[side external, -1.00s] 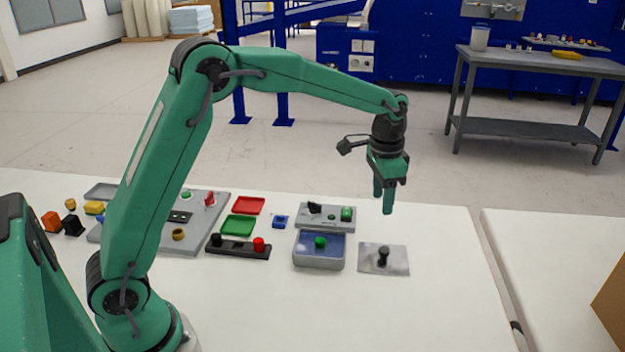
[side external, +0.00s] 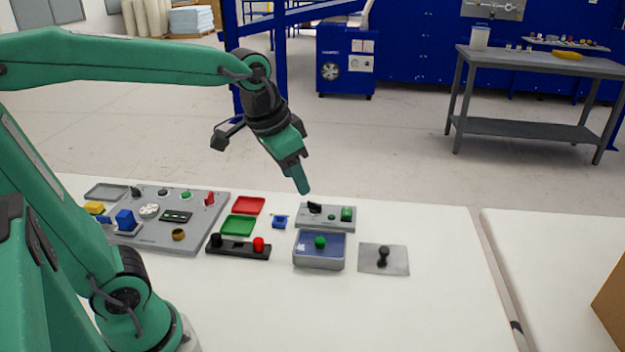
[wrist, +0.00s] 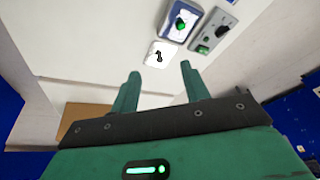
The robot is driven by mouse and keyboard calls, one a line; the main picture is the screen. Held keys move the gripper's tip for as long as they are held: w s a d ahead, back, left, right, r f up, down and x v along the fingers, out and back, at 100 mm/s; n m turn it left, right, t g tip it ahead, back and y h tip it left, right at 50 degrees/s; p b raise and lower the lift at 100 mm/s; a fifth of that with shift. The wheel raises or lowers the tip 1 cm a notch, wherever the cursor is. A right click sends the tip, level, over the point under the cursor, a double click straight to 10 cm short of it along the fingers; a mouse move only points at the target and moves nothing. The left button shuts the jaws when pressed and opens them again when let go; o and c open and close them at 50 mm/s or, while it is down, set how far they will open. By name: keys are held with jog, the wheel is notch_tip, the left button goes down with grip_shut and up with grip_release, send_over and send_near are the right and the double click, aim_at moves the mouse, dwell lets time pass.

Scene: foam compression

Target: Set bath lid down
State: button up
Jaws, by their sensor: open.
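The bath lid (side external: 399,262), a flat grey plate with an upright black knob (side external: 383,256), lies on the white table to the right of the bath. It also shows in the wrist view (wrist: 153,55), apart from my fingers. The bath (side external: 319,264) is a grey box, uncovered, with a blue inside and a green piece in it. My gripper (side external: 302,188) is tilted in the air, up and left of the lid in the side view. In the wrist view my gripper (wrist: 160,70) has its two fingers spread, with nothing between them.
A grey control box (side external: 326,225) with a black switch and green button stands behind the bath. A black bar (side external: 238,251) with black and red knobs, green tray (side external: 238,225) and red tray (side external: 249,205) lie to the left. The table right of the lid is clear.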

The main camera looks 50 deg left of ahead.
jog(key=s+a+f+n+t, duration=0.1)
jog(key=s+f, duration=0.1)
jog(key=s, duration=0.7)
jog(key=shift+s+f+n+t, duration=0.2)
jog(key=shift+f+n+t, duration=0.1)
jog(key=shift+n, duration=0.1)
